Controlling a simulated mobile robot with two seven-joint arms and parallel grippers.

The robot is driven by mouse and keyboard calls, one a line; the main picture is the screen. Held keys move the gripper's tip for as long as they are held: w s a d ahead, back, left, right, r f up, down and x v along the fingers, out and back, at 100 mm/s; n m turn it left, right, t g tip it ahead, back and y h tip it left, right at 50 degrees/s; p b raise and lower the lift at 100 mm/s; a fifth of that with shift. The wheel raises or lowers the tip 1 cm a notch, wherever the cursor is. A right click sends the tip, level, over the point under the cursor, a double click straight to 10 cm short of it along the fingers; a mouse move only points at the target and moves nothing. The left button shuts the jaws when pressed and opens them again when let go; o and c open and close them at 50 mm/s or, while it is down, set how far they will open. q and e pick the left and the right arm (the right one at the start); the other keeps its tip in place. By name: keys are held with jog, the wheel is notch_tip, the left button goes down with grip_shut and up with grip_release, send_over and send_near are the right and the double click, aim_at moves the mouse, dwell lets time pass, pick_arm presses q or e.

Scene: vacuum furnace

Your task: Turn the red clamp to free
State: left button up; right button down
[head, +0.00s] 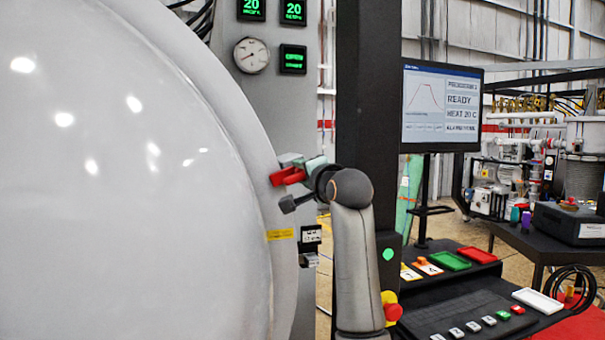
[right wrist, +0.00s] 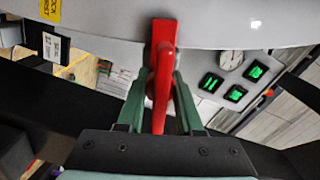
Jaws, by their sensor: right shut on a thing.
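The red clamp (head: 287,177) sits at the right rim of the large white furnace door (head: 120,180). In the right wrist view the clamp (right wrist: 162,65) is a red block with a red handle pointing toward my gripper. My right gripper (head: 300,170) is at the clamp, with its arm coming up from below. In the right wrist view its green fingers (right wrist: 160,90) lie on both sides of the red handle and are shut on it. My left gripper is not in view.
A dark upright post (head: 367,90) stands right behind my right arm. A monitor (head: 440,105) reading READY and a control desk (head: 460,290) with buttons are to the right. A gauge (head: 251,56) and green displays are above the clamp.

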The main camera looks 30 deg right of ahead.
jog(key=shift+n, duration=9.1)
jog(key=c, duration=0.8)
grip_release()
jog(key=shift+a, duration=0.1)
jog(key=shift+c, duration=0.2)
jog(key=b+v, duration=0.3)
jog(key=v, duration=0.9)
jog(key=shift+s+b, duration=0.3)
jog(key=shift+b, duration=0.1)
